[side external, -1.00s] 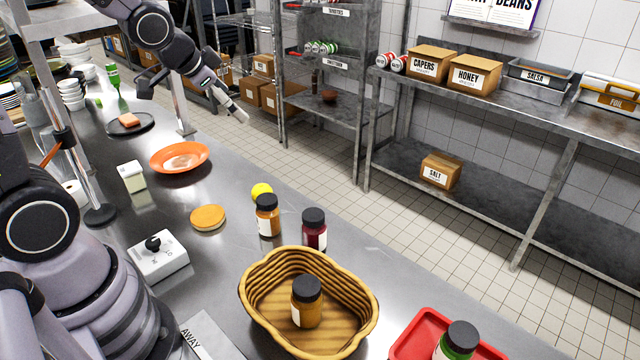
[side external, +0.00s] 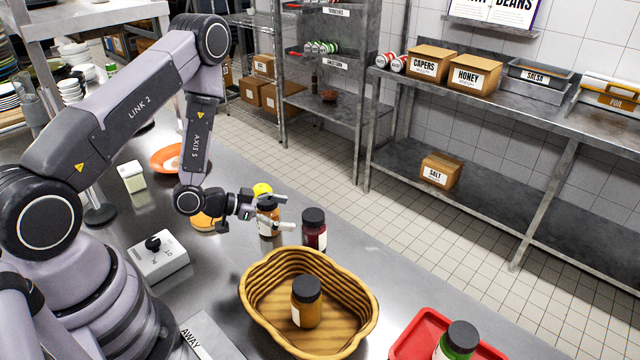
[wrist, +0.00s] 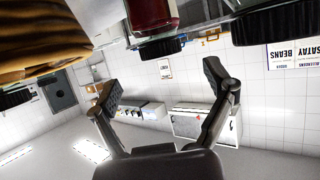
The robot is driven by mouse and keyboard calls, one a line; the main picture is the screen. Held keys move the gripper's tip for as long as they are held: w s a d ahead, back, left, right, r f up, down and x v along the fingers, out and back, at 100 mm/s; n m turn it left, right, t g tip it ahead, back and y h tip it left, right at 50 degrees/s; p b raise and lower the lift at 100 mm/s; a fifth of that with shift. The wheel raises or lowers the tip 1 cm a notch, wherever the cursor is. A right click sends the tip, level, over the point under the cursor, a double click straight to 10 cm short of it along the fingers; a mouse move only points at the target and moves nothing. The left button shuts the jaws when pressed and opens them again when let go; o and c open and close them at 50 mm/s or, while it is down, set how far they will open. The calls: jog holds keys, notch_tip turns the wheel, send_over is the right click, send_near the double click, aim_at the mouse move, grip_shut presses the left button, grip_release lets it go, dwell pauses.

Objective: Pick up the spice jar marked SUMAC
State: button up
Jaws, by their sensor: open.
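No jar label is legible, so I cannot read SUMAC on any of them. A dark red jar with a black lid (side external: 314,232) stands upright on the steel counter; a dark red jar also shows at the top of the wrist view (wrist: 150,12). My gripper (side external: 284,212) is open and empty, just left of the dark red jar in the side view, its fingers pointing toward it. In the wrist view the open fingers (wrist: 160,82) have nothing between them. An amber jar (side external: 268,228) stands behind my gripper, partly hidden.
A wicker basket (side external: 258,312) holding an orange-brown jar (side external: 306,303) stands in front. A red tray (side external: 405,345) with a green jar (side external: 458,342) is at lower right.

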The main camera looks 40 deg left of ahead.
aim_at(307, 215)
jog(key=x, duration=0.6)
jog(key=shift+w+d+f, duration=0.1)
jog(key=shift+w, duration=0.05)
jog(key=c, duration=1.3)
